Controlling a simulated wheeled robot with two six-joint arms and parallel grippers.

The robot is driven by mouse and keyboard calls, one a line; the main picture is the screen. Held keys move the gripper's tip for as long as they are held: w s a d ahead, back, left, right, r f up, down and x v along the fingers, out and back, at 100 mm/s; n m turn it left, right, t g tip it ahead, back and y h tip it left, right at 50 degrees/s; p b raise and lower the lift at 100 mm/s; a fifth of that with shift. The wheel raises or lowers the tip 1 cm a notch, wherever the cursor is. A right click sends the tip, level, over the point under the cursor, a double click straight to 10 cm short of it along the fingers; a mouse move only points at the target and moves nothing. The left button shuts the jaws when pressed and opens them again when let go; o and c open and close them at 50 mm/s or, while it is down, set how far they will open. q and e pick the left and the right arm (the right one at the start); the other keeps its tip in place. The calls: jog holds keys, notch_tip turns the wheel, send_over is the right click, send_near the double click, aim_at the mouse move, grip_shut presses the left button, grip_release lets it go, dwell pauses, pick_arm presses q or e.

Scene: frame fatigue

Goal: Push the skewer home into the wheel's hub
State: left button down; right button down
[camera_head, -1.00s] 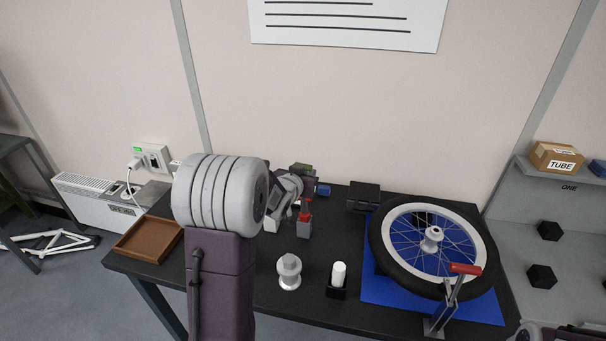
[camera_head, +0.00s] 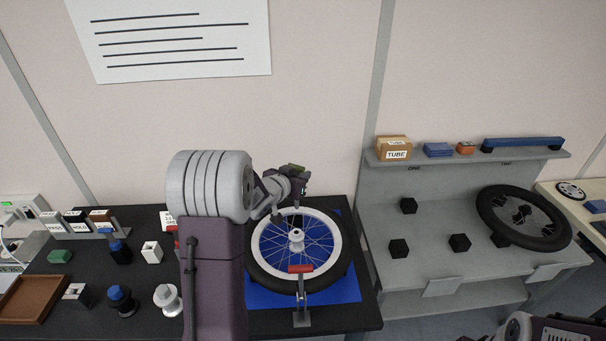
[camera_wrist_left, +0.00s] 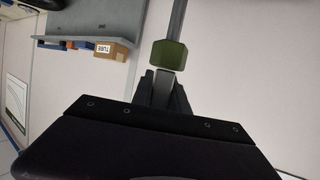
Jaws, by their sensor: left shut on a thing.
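The wheel (camera_head: 337,228), with a black tyre, pale rim and thin spokes, lies flat on a blue mat (camera_head: 347,290). Its silvery hub (camera_head: 296,241) stands up in the middle. My left gripper (camera_head: 299,187) is above the wheel's far edge, apart from the hub in the picture. In the left wrist view the gripper (camera_wrist_left: 165,90) is shut on the skewer, whose olive-green end piece (camera_wrist_left: 169,54) sticks out past the fingers. A grey bar beyond it looks like its rod. My right gripper is out of view; only part of that arm shows at bottom right.
A red-handled clamp (camera_head: 301,269) stands at the wheel's near edge. Left of my arm are a brown tray (camera_head: 33,298), a silvery spool-shaped part (camera_head: 167,299) and small blocks. A grey shelf unit (camera_head: 425,215) with a TUBE box (camera_head: 394,148) and another wheel (camera_head: 523,217) stands right.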

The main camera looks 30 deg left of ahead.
pick_arm(q)
jog(key=shift+s+a+r, duration=0.1)
jog(key=shift+s+r, duration=0.05)
jog(key=shift+s, duration=0.1)
notch_tip(320, 180, down, 6)
jog(key=b, duration=0.4)
jog(key=shift+b, duration=0.4)
jog(key=shift+w, duration=0.1)
notch_tip(320, 180, down, 8)
jog(key=shift+f, duration=0.2)
dwell(6.0)
